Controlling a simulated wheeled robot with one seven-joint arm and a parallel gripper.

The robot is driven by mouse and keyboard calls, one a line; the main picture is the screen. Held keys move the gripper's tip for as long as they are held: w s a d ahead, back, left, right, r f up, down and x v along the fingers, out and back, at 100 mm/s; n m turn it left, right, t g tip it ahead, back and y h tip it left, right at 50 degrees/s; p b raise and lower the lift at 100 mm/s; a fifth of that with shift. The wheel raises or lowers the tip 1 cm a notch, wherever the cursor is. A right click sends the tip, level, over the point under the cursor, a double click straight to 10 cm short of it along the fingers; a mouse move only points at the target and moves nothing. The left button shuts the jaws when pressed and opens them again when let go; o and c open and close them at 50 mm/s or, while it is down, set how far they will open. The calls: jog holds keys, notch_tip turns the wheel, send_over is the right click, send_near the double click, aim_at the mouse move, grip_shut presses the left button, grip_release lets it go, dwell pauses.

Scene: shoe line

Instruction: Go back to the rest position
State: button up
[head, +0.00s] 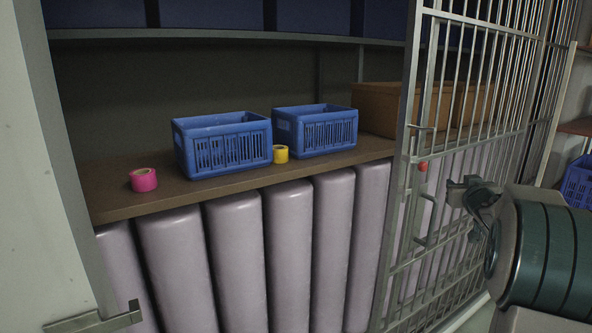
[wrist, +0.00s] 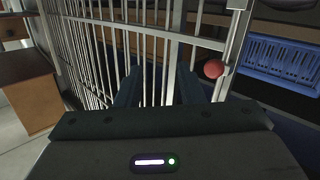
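My gripper (head: 466,190) is at the right of the head view, in front of the barred metal door (head: 447,110). In the wrist view my gripper (wrist: 158,88) shows two dark fingers set apart, with only bars seen beyond the gap between them. It is open and holds nothing. A red knob (head: 423,166) sits on the door's edge, left of my gripper in the head view. The knob also shows in the wrist view (wrist: 213,69), right of the fingers and apart from them.
Two blue crates (head: 222,145) (head: 316,131), a pink tape roll (head: 143,180) and a yellow tape roll (head: 280,154) stand on the brown shelf (head: 120,208). A brown box (head: 377,108) is behind the door's edge. A wooden cabinet (wrist: 28,90) stands left in the wrist view.

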jog(key=s+a+f+g+y, duration=0.1)
jog(key=s+a+f+g, duration=0.3)
jog(key=s+a, duration=0.5)
jog(key=s+a+f+g+y, duration=0.1)
jog(key=s+a+f+g, duration=0.4)
jog(key=s, duration=1.2)
jog(key=s+a+f+g+y+p, duration=0.1)
jog(key=s+a+f+g, duration=0.3)
jog(key=s+a, duration=0.9)
notch_tip(320, 180, down, 2)
jog(key=shift+a+f+g, duration=0.25)
jog(key=shift+a+g, duration=0.05)
jog(key=shift+a, duration=0.25)
